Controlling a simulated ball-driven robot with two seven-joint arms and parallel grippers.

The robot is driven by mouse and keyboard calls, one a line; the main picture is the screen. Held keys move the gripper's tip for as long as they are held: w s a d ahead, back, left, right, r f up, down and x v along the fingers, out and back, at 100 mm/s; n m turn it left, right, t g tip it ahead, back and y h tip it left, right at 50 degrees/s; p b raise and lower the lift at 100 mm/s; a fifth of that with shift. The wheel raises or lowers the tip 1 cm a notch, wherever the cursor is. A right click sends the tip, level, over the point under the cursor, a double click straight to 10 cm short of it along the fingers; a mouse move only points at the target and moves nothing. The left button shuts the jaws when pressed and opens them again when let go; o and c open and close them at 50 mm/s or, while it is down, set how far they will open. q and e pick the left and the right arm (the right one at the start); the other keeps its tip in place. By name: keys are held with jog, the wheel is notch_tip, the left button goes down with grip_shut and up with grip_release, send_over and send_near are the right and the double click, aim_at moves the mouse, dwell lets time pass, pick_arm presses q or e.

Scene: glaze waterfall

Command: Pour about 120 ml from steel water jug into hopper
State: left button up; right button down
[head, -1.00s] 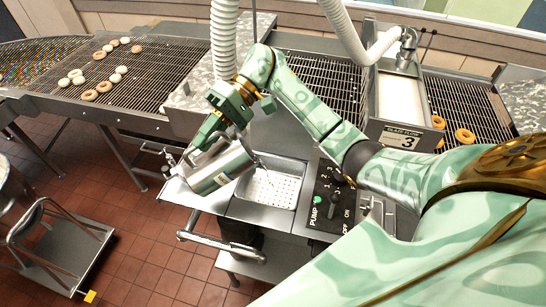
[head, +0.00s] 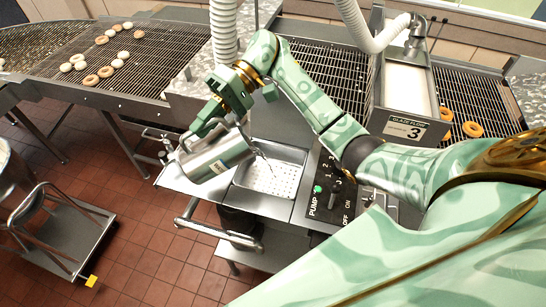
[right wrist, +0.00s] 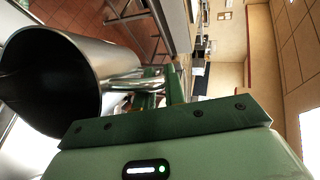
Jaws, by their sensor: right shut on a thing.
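My right gripper (head: 228,108) is shut on the handle of the steel water jug (head: 217,154). The jug is held tilted, close to lying on its side, above the metal counter just left of the perforated sink. In the right wrist view the jug (right wrist: 95,80) shows its wide mouth and a dark interior; I cannot tell the water level. The likely hopper is the steel box (head: 408,92) with a pale inside, behind the sign with a 3, right of my right forearm and well apart from the jug. My left gripper is not in view.
A perforated sink (head: 268,175) lies right of the jug. A pump control panel (head: 335,190) is beside it. Conveyors with doughnuts (head: 105,72) run behind. White hoses (head: 224,30) hang at the back. A cart (head: 65,235) stands on the tiled floor at left.

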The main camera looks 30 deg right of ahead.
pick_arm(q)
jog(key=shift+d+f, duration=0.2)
pick_arm(e)
jog(key=shift+d, duration=0.1)
pick_arm(q)
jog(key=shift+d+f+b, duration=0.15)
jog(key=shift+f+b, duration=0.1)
jog(key=shift+b, duration=0.1)
pick_arm(e)
jog(key=shift+f, duration=0.1)
jog(key=shift+d+f+y, duration=0.1)
jog(key=shift+d+y, duration=0.2)
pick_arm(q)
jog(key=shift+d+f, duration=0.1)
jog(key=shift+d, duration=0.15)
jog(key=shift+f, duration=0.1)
pick_arm(e)
jog(key=shift+s+d+f, duration=0.15)
jog(key=shift+d+f, duration=0.05)
jog(key=shift+d, duration=0.15)
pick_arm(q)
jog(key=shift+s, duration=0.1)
